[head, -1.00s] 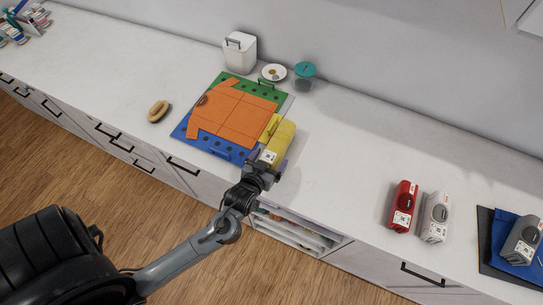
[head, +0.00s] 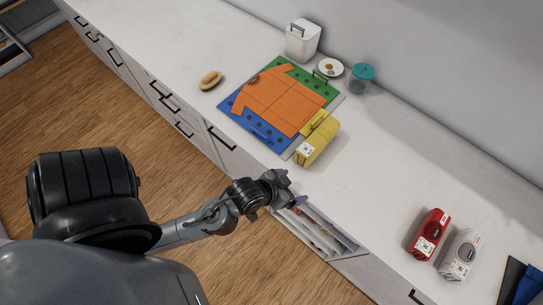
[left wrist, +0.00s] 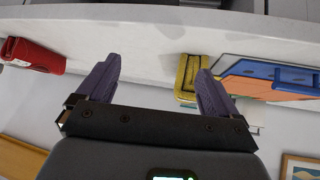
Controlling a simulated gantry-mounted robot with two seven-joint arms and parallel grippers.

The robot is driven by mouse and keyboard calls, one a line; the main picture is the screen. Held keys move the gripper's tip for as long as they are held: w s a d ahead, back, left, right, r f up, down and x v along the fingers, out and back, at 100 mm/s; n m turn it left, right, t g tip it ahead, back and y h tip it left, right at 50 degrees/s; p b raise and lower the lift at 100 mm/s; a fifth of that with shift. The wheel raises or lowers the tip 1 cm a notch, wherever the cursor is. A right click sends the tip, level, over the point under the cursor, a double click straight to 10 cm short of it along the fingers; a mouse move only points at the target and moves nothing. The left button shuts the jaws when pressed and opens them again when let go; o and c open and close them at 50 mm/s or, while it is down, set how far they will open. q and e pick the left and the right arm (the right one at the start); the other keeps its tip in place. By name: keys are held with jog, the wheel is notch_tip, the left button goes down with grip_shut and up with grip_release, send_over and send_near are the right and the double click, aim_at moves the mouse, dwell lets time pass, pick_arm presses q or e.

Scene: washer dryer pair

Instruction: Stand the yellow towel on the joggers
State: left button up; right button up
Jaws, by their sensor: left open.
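The yellow towel (head: 325,139) is a rolled bundle with a white label. It rests at the near right corner of a folding board on the counter, and it also shows in the left wrist view (left wrist: 188,76). My left gripper (head: 291,187) is open and empty at the counter's front edge, apart from the towel. Its two purple fingers are spread in the left wrist view (left wrist: 157,84). A folded blue cloth (head: 531,286), possibly the joggers, is cut off at the lower right. My right gripper is not in view.
The folding board (head: 240,104) carries an orange garment (head: 283,101). A red roll (head: 428,234) and a grey-white roll (head: 461,254) stand right of a clear counter stretch. A brush (head: 211,80), white bin (head: 302,40), plate (head: 330,68) and teal-lidded jar (head: 361,78) lie beyond.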

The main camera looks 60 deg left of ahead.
pick_arm(q)
jog(key=s+m+g, duration=0.2)
jog(key=s+g, duration=0.3)
jog(key=s, duration=0.2)
jog(key=shift+m, duration=0.3)
